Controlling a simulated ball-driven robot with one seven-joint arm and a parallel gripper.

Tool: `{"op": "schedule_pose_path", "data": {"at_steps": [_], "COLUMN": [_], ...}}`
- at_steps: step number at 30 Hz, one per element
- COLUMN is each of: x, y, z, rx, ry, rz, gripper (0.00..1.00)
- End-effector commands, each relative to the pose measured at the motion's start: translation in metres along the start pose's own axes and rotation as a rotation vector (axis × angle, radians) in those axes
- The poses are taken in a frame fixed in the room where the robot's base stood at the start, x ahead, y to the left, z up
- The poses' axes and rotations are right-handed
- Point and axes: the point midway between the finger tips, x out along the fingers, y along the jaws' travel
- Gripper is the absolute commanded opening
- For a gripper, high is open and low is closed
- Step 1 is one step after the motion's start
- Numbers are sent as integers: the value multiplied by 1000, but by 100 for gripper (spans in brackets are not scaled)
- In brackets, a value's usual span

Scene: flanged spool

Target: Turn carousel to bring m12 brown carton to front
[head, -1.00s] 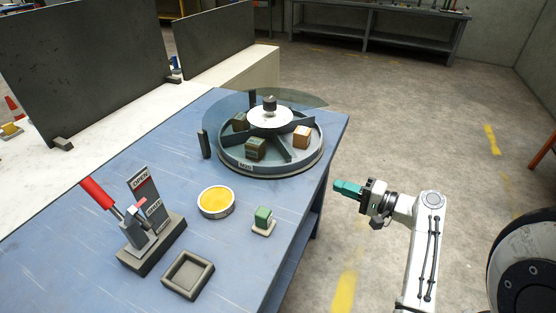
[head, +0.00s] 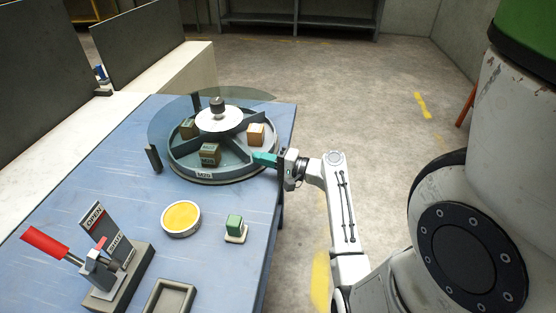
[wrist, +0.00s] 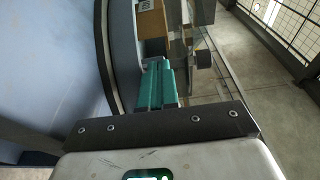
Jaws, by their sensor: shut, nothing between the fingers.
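The round carousel (head: 180,171) stands at the far right of the blue table, with dark dividers, a white hub disc (head: 218,120) and a dark knob (head: 217,105). Several cartons sit in its compartments: one at the front (head: 209,154), one at the left (head: 188,128) and a lighter brown one at the right (head: 256,134). I cannot read which is m12. My gripper (head: 264,159), with teal fingers, is shut and empty at the carousel's right rim. In the wrist view the fingers (wrist: 156,86) reach over the rim, near a brown carton (wrist: 152,20); contact is unclear.
A clear curved screen (head: 165,118) stands around the carousel's back and left. On the table are a red-handled lever (head: 45,241), a yellow-topped round tin (head: 181,218), a green block (head: 234,225) and an empty square tray (head: 168,297). Open floor lies right of the table.

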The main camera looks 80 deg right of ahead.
Motion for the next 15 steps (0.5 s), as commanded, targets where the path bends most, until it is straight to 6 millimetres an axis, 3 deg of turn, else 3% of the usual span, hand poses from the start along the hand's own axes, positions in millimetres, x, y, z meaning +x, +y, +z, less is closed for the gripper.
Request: {"op": "schedule_pose_path", "data": {"at_steps": [6,15], "x": [22,29], "y": [-2,0], "z": [22,29], "rx": [2,0], "ry": [-2,0], "rz": [0,0], "gripper": [0,0]}}
